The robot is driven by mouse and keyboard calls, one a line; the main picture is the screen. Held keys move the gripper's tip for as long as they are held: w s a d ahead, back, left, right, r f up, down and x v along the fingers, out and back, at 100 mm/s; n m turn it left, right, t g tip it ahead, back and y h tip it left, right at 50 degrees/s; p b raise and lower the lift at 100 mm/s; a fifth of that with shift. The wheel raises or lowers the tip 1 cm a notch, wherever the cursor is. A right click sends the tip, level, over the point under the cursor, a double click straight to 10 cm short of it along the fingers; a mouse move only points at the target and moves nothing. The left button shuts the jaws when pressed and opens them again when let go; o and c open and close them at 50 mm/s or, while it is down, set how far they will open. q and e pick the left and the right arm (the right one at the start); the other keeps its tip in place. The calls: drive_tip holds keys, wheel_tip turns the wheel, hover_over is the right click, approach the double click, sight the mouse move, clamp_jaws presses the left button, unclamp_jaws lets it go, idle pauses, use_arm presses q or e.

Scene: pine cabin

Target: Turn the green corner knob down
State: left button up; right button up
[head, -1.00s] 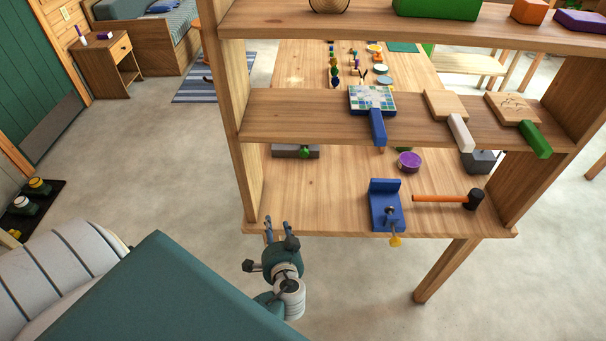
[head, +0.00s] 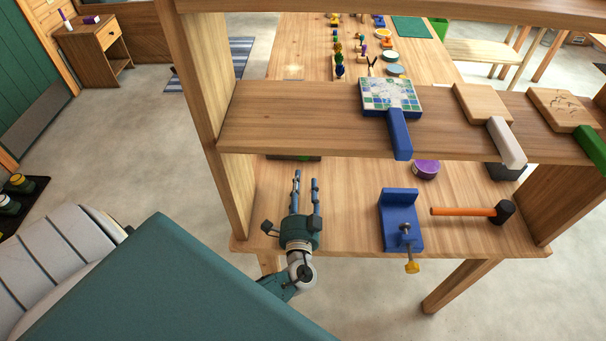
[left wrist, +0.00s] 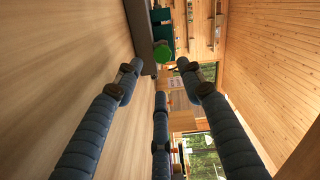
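The green knob (left wrist: 162,53) is round and sits on a grey bar-like fixture (left wrist: 142,40), ahead of the fingers in the left wrist view. In the head view the shelf board hides most of this fixture; only a thin lower strip (head: 294,158) shows. My left gripper (head: 306,178) is over the lower board, its fingers pointing toward the fixture. Its fingers also show spread apart in the left wrist view (left wrist: 160,77), with nothing between them and a gap before the knob. My right gripper is not in view.
The shelf board (head: 290,125) hangs over the lower board (head: 345,190). An upright side panel (head: 237,190) stands left of my gripper. To the right are a blue clamp (head: 400,222), a hammer (head: 465,211) and a purple tin (head: 425,170). Paddles lie on the shelf.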

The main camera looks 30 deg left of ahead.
sight(304, 158)
use_arm(q)
drive_tip(key=x, duration=0.3)
drive_tip(key=shift+w+a+r, duration=0.15)
drive_tip(key=shift+w+r, duration=0.1)
drive_tip(key=shift+r, duration=0.1)
drive_tip(key=x, duration=0.4)
drive_tip(key=shift+f, duration=0.15)
drive_tip(key=shift+w+a, duration=0.2)
drive_tip(key=shift+w, duration=0.15)
drive_tip(key=c, duration=0.5)
clamp_jaws()
drive_tip(key=m, duration=0.2)
drive_tip(key=shift+m, duration=0.4)
drive_tip(key=m, duration=0.5)
drive_tip(key=shift+f, duration=0.1)
drive_tip(key=m, duration=0.8)
drive_tip(key=shift+o, duration=2.2)
unclamp_jaws()
drive_tip(key=shift+o, duration=0.2)
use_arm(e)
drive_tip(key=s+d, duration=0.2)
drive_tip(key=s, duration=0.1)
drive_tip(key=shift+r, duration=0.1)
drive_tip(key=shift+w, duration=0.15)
